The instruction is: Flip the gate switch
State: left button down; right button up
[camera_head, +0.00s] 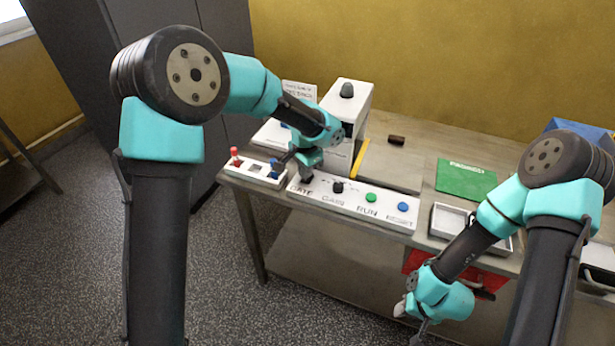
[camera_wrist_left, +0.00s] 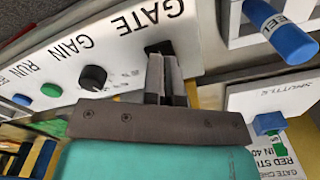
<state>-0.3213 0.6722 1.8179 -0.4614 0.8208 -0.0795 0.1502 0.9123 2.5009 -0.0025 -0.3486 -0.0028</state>
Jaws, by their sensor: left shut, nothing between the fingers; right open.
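The white control panel (camera_head: 325,198) lies along the table's front edge, with the labels GATE, GAIN, RUN and RESET. In the left wrist view, the black base of the gate switch (camera_wrist_left: 157,46) shows just below the GATE label, and the fingertips hide most of the switch. My left gripper (camera_wrist_left: 167,68) is shut and empty, its tips at the switch; I cannot tell whether they touch it. In the head view the left gripper (camera_head: 297,177) is over the panel's GATE end. My right gripper (camera_head: 411,325) is open, low in front of the table, apart from the panel.
The black GAIN knob (camera_head: 338,187), green RUN button (camera_head: 370,197) and blue RESET button (camera_head: 403,207) sit right of the gate switch. A white rack with red and blue handles (camera_head: 235,157) stands left. A green mat (camera_head: 465,180) and metal tray (camera_head: 452,219) lie right.

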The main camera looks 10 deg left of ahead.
pick_arm(q)
jog(key=shift+f, duration=0.95)
dwell(0.6)
jog(key=shift+r, duration=3.55)
